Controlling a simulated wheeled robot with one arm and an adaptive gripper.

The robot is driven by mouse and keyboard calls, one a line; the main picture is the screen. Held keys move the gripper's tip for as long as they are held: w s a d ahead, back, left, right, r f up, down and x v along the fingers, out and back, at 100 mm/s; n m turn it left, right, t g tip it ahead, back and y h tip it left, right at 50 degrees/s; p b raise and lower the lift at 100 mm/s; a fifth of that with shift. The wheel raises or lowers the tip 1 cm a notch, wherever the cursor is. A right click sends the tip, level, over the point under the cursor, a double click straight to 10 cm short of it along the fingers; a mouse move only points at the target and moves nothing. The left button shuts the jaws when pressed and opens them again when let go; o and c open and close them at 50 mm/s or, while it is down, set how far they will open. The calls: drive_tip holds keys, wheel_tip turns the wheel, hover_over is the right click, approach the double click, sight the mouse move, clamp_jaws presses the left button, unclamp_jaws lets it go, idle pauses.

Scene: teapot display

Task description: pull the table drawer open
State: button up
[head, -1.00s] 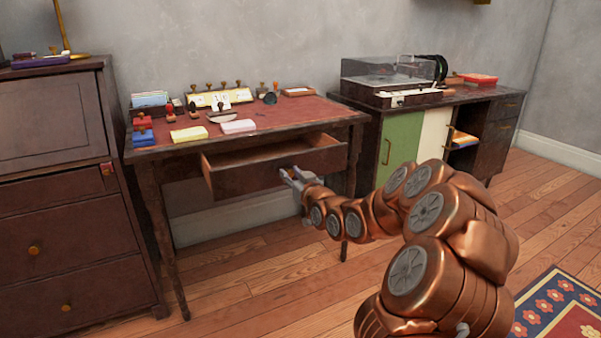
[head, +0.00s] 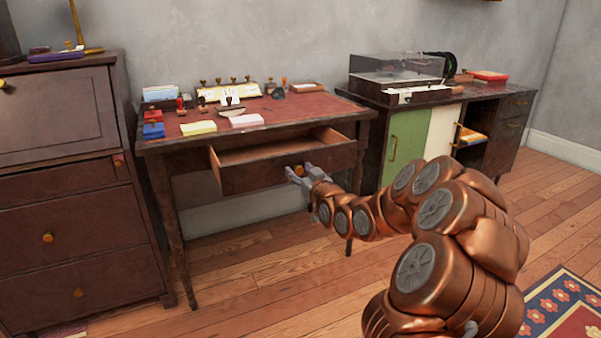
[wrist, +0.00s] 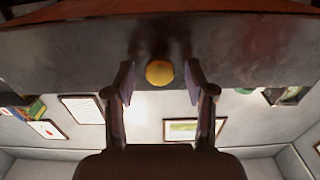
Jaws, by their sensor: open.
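The table drawer (head: 240,178) is pulled part way out of the red-topped table (head: 270,108), and its empty inside shows in the head view. A round brass knob (head: 299,171) sits on the drawer front. In the wrist view the knob (wrist: 159,73) lies between my two spread fingers, with a gap on each side. My gripper (head: 298,174) is open at the drawer front, and its fingers do not touch the knob. The wrist view also shows the dark drawer front (wrist: 60,55) across the top.
A dark cabinet (head: 65,200) stands close on the left. A sideboard with a record player (head: 395,75) is to the right. Stamps, cards and a yellow note block (head: 198,128) lie on the table. The wood floor in front is clear, with a rug (head: 565,305) at lower right.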

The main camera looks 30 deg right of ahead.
drive_tip(key=shift+s, duration=0.15)
drive_tip(key=s+a, duration=0.1)
drive_tip(key=s, duration=0.6)
idle(0.3)
drive_tip(key=shift+s, duration=0.1)
idle(0.3)
drive_tip(key=s+a+r+n+g+y+p, duration=0.1)
drive_tip(key=s+a+r+g+p, duration=0.25)
drive_tip(key=a+p, duration=0.4)
drive_tip(key=s+a+r+n+g+y+p, duration=0.1)
drive_tip(key=s+a+r+g+p, duration=0.3)
drive_tip(key=p, duration=0.6)
drive_tip(key=s+a+r+g+p, duration=0.4)
drive_tip(key=s+r+p, duration=0.3)
drive_tip(key=s, duration=0.3)
drive_tip(key=s+a+r+g+p, duration=0.4)
drive_tip(key=s+a+r+p, duration=0.2)
drive_tip(key=s, duration=0.5)
drive_tip(key=s+a+r+g+p, duration=0.4)
drive_tip(key=s+a+r+p, duration=0.1)
drive_tip(key=s+r+p, duration=0.4)
drive_tip(key=shift+s+r+m+y, duration=0.3)
drive_tip(key=shift+s+r, duration=0.25)
drive_tip(key=shift+s, duration=0.2)
